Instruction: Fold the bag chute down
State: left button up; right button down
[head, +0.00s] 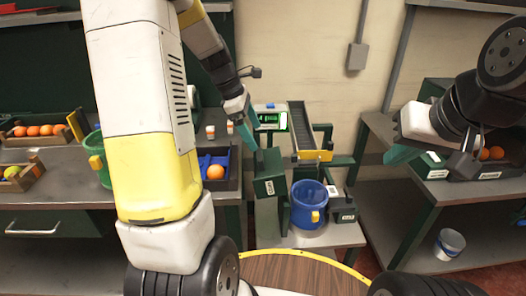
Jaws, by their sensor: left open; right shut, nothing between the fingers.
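A narrow dark sloped chute (302,128) with a yellow lip (318,155) at its lower end stands in the middle of the head view; I cannot tell for certain that this is the bag chute. A dark green box-shaped part (268,172) stands left of it, with a blue bucket (308,205) below and to the right. My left gripper (249,138) is open, with teal fingers pointing down just above and left of the green part; I cannot tell whether they touch it. My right gripper (398,154) is shut and empty, over the right-hand table.
A scale with a lit green display (270,119) stands behind the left gripper. Crates of fruit (33,132) stand further left. A pale bucket (449,244) is on the right lower shelf.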

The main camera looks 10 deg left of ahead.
aim_at(260, 154)
pick_arm(q)
jog(key=shift+n, duration=0.8)
jog(key=x, duration=0.3)
jog(key=a+x, duration=0.1)
jog(key=x, duration=0.5)
jog(key=shift+a+f, duration=0.1)
jog(key=shift+f, duration=0.4)
jog(key=shift+c, duration=0.2)
